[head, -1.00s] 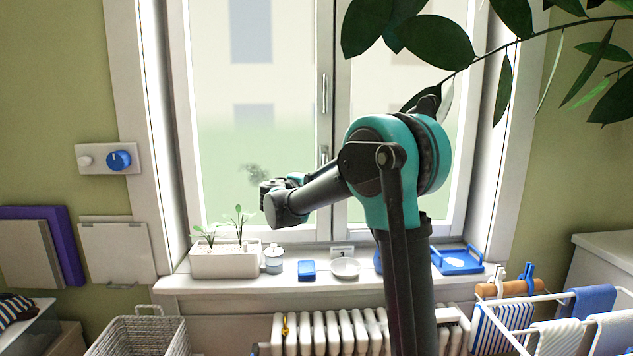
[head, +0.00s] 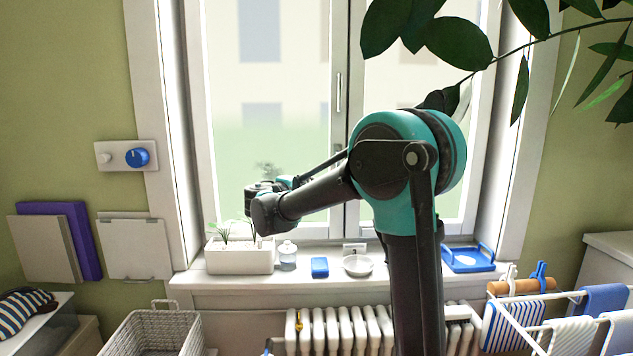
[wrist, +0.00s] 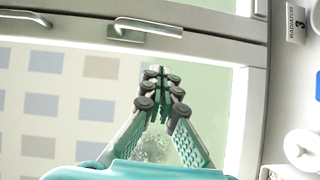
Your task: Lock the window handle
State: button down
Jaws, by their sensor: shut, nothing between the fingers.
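The window handle, a pale metal lever on a base, shows in the wrist view (wrist: 148,27) on the upright middle frame, its grip pointing right, toward the sill side. In the head view my arm hides most of it. A second slim bar (wrist: 25,17) lies further along that frame, seen upright in the head view (head: 338,92). My gripper (wrist: 163,75) is shut and empty in front of the left pane, apart from the handle. In the head view it (head: 262,190) is left of the middle frame, above the planter; its fingertips are unclear there.
The sill holds a white planter (head: 238,260), a glass jar (head: 288,256), a blue block (head: 319,267), a white dish (head: 357,265) and a blue tray (head: 468,260). A radiator (head: 345,330) is below. Plant leaves (head: 455,48) hang at upper right.

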jog(key=v, duration=0.3)
jog(key=shift+s+a, duration=0.1)
jog(key=shift+s, duration=0.05)
jog(key=shift+f, duration=0.1)
jog(key=s+d+f+m+g+y, duration=0.3)
jog(key=s+d+f+m+g, duration=0.3)
jog(key=s+d+f, duration=1.25)
jog(key=s+a+f+m+g+y, duration=0.2)
jog(key=s+f+y, duration=0.1)
jog(key=s+f, duration=0.5)
jog(key=s+a+f+m+g+y, duration=0.1)
jog(key=s+f+y, duration=0.3)
jog(key=s+f, duration=0.4)
jog(key=shift+s+a+m+g, duration=0.4)
jog(key=shift+s+m, duration=0.1)
jog(key=shift+s, duration=0.5)
